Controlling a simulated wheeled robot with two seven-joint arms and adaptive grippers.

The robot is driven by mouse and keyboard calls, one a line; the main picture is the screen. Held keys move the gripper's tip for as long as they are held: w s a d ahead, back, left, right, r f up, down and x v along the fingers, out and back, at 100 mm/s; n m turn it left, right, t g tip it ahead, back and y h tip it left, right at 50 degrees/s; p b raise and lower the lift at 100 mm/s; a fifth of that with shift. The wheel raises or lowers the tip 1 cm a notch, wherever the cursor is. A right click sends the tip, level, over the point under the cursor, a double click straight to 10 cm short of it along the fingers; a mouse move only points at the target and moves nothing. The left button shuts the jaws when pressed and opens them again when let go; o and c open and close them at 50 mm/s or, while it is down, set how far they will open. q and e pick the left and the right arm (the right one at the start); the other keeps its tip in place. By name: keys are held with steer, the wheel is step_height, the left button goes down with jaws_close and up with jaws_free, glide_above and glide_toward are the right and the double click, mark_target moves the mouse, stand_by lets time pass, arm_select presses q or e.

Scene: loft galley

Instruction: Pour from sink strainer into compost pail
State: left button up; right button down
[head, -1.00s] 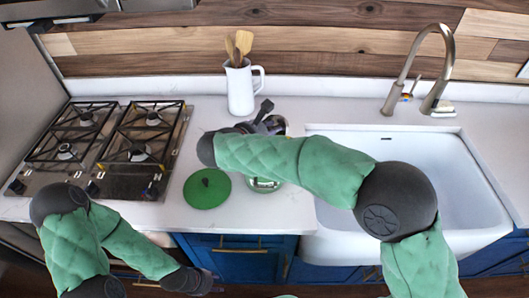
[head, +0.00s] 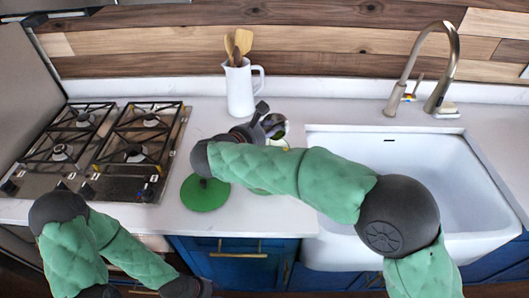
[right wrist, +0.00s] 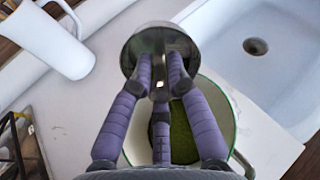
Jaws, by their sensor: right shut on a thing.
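My right gripper (head: 262,125) is shut on the metal sink strainer (head: 280,127), holding it above the counter. The strainer looks tilted; its contents are hard to make out. In the right wrist view the purple fingers (right wrist: 160,82) close on the strainer (right wrist: 155,38), over the far side of the compost pail's opening. The compost pail (right wrist: 232,107) has a pale interior, a green rim and a dark green mass inside. In the head view my right forearm hides most of the pail. My left arm reaches the bottom edge; its fingers are out of frame.
A green round lid (head: 205,193) lies on the counter left of the pail. A white pitcher (head: 240,92) with wooden utensils stands behind. The gas hob (head: 110,150) is left, the white sink (head: 420,170) with its tall faucet right.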

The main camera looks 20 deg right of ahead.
steer(key=shift+b, duration=0.45)
steer(key=shift+s+a+h, duration=0.1)
steer(key=shift+a+h, duration=0.05)
steer(key=shift+h, duration=0.15)
steer(key=shift+s+a+f+t+h, duration=0.1)
steer(key=shift+s+a+t+h, duration=0.4)
steer(key=shift+s+a+t, duration=0.2)
steer(key=shift+s+a+f+t+h+b, duration=0.15)
steer(key=shift+a+t+h+b, duration=0.15)
steer(key=shift+t+h, duration=0.3)
stand_by(1.0)
steer(key=shift+s+a+r+t+h+p, duration=0.2)
steer(key=shift+r+t+h+p, duration=0.15)
steer(key=shift+r+t+h, duration=0.25)
steer(key=shift+s+a+r+t+h+p, duration=0.1)
steer(key=shift+a+r+t+h+p, duration=0.1)
steer(key=shift+r+t+h+p, duration=0.45)
stand_by(1.4)
steer(key=shift+r+h, duration=0.2)
steer(key=shift+h, duration=0.15)
